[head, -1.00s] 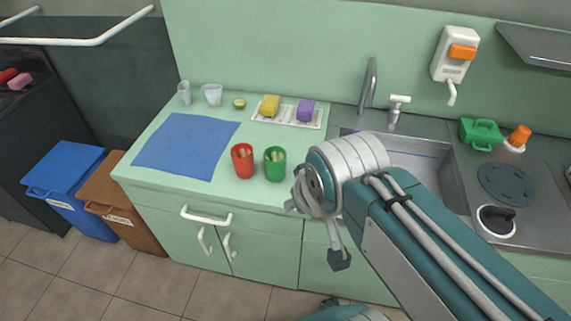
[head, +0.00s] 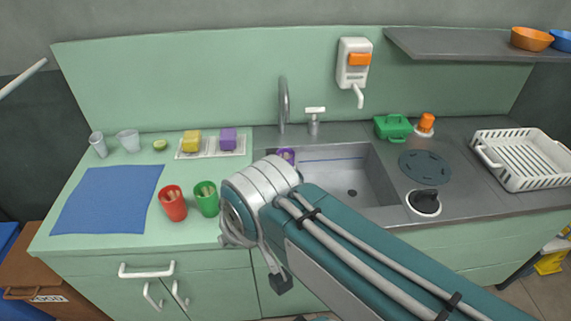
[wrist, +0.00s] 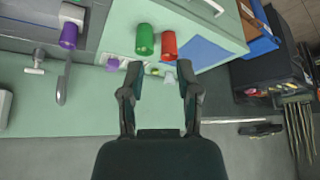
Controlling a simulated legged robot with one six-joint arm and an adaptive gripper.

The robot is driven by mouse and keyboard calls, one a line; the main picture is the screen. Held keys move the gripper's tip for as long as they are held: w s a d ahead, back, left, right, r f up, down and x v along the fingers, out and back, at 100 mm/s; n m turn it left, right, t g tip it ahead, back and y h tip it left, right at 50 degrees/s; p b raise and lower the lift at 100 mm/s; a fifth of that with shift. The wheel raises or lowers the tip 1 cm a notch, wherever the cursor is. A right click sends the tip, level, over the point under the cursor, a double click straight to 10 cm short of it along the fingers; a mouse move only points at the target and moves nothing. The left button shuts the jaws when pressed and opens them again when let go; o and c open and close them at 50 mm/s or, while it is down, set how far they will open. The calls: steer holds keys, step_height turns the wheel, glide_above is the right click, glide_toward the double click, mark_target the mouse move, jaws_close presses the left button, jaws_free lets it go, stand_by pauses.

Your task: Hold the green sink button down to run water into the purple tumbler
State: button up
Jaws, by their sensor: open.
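The purple tumbler (head: 286,155) stands in the left back of the sink (head: 374,177), mostly hidden behind my arm in the head view. It also shows in the wrist view (wrist: 68,38), near the curved grey faucet (wrist: 62,88). In the head view the faucet (head: 283,105) rises behind the sink, beside a white-topped tap (head: 314,118). I cannot make out a green sink button in either view. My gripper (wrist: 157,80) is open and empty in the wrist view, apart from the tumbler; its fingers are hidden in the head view.
Red (head: 173,204) and green (head: 206,199) cups stand left of my arm. A green handled box (head: 393,127), an orange-topped item (head: 425,124) and a white rack (head: 522,158) are on the right. An orange-buttoned dispenser (head: 354,63) hangs on the wall.

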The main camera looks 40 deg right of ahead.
jaws_close()
steer(key=w+d+f+m+g, duration=0.1)
steer(key=w+d+f+m, duration=0.2)
steer(key=d+m, duration=0.3)
steer(key=w+d+f+m+g, duration=0.2)
steer(key=w+d+f+m, duration=0.2)
steer(key=d+m, duration=0.3)
steer(key=w+d+f+m+g, duration=0.2)
steer(key=d+m, duration=0.5)
steer(key=m, duration=0.4)
steer(key=shift+w+d+f+m, duration=0.15)
steer(key=shift+w+f+m, duration=0.25)
steer(key=shift+w+f, duration=0.35)
